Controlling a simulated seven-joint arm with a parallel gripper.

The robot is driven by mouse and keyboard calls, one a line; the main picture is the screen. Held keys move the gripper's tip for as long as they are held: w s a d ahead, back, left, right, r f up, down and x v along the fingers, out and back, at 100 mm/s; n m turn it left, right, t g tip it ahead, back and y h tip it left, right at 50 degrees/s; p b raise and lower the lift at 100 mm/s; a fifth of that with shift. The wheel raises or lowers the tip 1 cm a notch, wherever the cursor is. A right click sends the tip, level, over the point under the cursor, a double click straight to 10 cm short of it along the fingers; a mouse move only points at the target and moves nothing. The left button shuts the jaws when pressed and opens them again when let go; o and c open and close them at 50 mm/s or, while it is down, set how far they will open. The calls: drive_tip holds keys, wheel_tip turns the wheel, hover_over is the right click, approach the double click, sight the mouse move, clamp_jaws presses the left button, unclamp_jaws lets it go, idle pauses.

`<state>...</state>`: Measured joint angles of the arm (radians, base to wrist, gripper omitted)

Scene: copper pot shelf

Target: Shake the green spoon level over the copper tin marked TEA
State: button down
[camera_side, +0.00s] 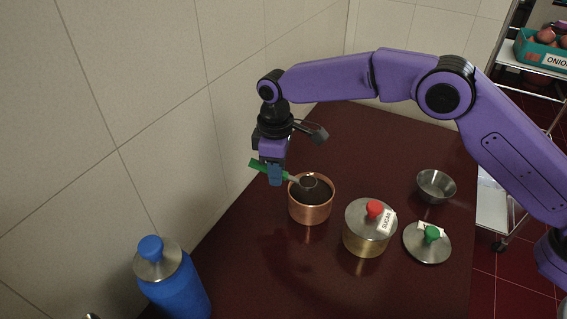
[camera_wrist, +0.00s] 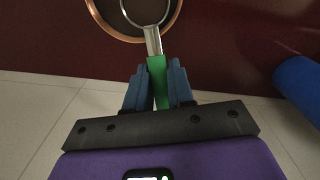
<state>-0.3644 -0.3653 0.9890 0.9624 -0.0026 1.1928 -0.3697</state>
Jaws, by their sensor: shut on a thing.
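The copper tin (camera_side: 312,211) stands open on the dark red table, with dark contents inside. No TEA label shows on its visible side. Its rim also shows at the top of the wrist view (camera_wrist: 112,33). My gripper (camera_side: 275,175) is shut on the handle of the green spoon (camera_side: 257,165), just left of and above the tin. The spoon's metal bowl end (camera_side: 309,182) is over the tin's mouth. In the wrist view the green handle (camera_wrist: 158,80) sits between the blue fingers, and a round metal rim (camera_wrist: 146,22) shows at its far end.
A brass tin marked SUGAR (camera_side: 368,238) with a red-knobbed lid stands right of the copper tin. A loose lid with a green knob (camera_side: 428,245) and a steel bowl (camera_side: 436,186) are further right. A blue bottle (camera_side: 173,285) stands at front left, near the tiled wall.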

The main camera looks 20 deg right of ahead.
drive_tip(key=shift+w+d, duration=0.45)
drive_tip(key=shift+d, duration=0.3)
drive_tip(key=shift+w+d, duration=0.45)
drive_tip(key=shift+d, duration=0.25)
idle(1.7)
drive_tip(key=shift+s+a, duration=0.1)
drive_tip(key=shift+a, duration=0.05)
drive_tip(key=shift+s+a, duration=0.35)
drive_tip(key=shift+a, duration=0.25)
drive_tip(key=shift+d, duration=0.1)
idle(0.8)
drive_tip(key=shift+w+d, duration=0.45)
drive_tip(key=shift+d, duration=0.2)
idle(3.3)
